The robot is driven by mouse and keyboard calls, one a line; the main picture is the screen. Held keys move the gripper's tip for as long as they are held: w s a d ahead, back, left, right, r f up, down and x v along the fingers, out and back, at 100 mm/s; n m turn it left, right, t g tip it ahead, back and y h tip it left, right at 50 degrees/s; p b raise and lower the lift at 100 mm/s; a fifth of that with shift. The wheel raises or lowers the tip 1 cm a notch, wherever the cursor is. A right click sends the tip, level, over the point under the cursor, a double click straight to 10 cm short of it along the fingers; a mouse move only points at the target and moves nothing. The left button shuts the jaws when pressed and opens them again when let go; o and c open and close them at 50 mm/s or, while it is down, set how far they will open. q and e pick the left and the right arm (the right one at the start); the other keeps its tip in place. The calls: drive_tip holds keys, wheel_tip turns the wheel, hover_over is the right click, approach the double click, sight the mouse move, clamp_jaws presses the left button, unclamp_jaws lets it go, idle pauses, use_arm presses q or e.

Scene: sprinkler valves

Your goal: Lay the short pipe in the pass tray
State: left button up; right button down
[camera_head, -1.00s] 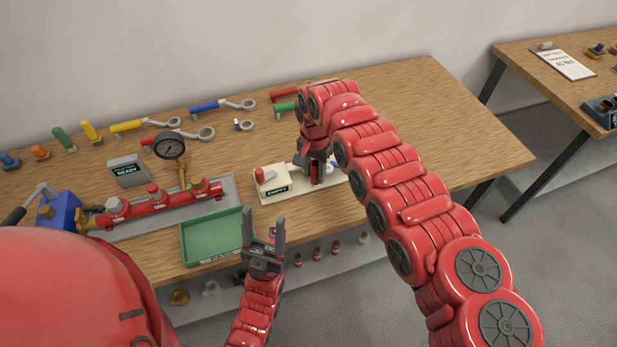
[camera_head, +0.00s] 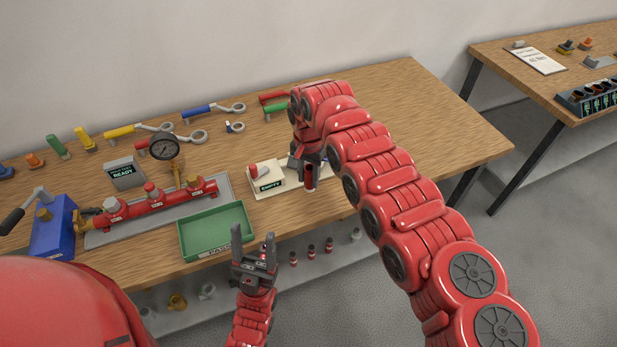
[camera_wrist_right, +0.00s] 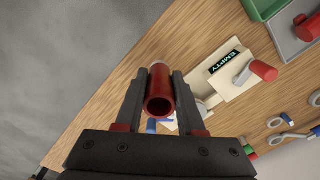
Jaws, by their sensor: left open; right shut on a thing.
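The short pipe (camera_wrist_right: 159,92) is a red, hollow tube, seen end-on in the right wrist view, held between the two dark fingers of my right gripper (camera_wrist_right: 160,90). In the head view the pipe (camera_head: 310,178) hangs roughly upright below my right gripper (camera_head: 305,165), by the front of the cream board marked EMPTY. The pass tray (camera_head: 190,240) is a green, shallow, empty tray at the table's front edge, left of the pipe. My left gripper (camera_head: 256,255) is open and empty, pointing up just in front of the tray's right corner.
The cream board (camera_head: 290,190) with a red-handled lever stands behind the pass tray's right side. A red valve manifold with a gauge (camera_head: 164,148) and a blue pump (camera_head: 52,228) are on the left. Wrenches (camera_head: 212,110) lie at the back. The table's right part is clear.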

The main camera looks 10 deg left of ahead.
sight(309, 170)
drive_tip(key=shift+r+p, duration=0.5)
drive_tip(key=shift+r, duration=1.55)
